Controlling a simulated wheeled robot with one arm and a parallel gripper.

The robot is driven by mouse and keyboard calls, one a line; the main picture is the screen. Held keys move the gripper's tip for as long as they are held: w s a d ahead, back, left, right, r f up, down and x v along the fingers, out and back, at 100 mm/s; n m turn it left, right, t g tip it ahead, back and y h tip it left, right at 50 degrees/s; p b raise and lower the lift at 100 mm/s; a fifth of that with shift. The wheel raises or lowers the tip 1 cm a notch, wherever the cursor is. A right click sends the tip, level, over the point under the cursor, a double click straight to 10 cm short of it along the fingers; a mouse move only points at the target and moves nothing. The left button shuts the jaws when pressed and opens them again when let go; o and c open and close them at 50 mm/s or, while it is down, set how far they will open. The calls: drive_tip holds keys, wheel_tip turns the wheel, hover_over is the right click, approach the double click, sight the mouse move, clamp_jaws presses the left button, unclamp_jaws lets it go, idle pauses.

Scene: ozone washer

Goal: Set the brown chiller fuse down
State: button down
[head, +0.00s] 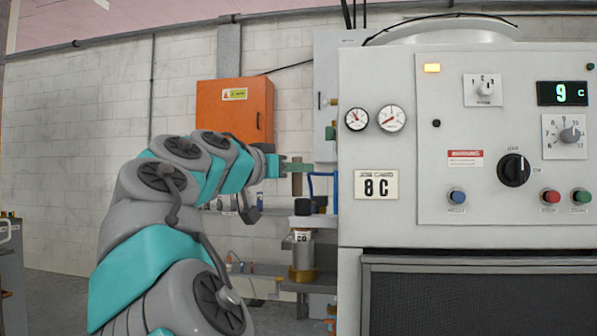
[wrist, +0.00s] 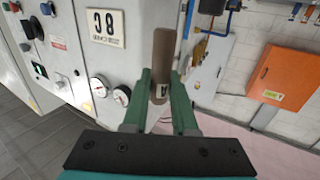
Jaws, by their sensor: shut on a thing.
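The brown chiller fuse (wrist: 161,58) is a brown cylinder with a pale, dark-marked band near one end. In the wrist view it lies between the two green fingers of my gripper (wrist: 161,84), which is shut on it near the banded end. In the head view my gripper (head: 298,166) is stretched out just left of the big grey machine, with the fuse (head: 297,184) upright in it. The fuse is held in the air, above the bench area beside the machine. Its lower end is hard to make out there.
The grey machine (head: 400,218) with dials, knobs and an "8 C" card stands close on the right. An orange wall cabinet (head: 232,112) hangs behind my arm.

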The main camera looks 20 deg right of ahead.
drive_tip(key=shift+s+a, duration=0.2)
drive_tip(key=shift+s, duration=0.15)
drive_tip(key=w+a+f+n+t+y+p, duration=0.2)
drive_tip(key=w+f+n+t+y, duration=0.1)
drive_tip(key=w+f, duration=0.55)
drive_tip(key=w+a+f+n+t+y+p, duration=0.2)
drive_tip(key=w+a+f+n+t+y, duration=0.15)
drive_tip(key=w+f, duration=0.55)
drive_tip(key=w+a+f+n+t+y+p, duration=0.1)
drive_tip(key=w+a+f+n+y+p, duration=0.1)
drive_tip(key=f, duration=0.7)
drive_tip(key=w+a+f+n+t+y+p, duration=0.1)
drive_tip(key=a+f+n+y+p, duration=0.2)
drive_tip(key=f+y, duration=0.4)
drive_tip(key=shift+w+a+f+n+t, duration=0.35)
drive_tip(key=shift+a+f, duration=0.2)
drive_tip(key=shift+f, duration=0.45)
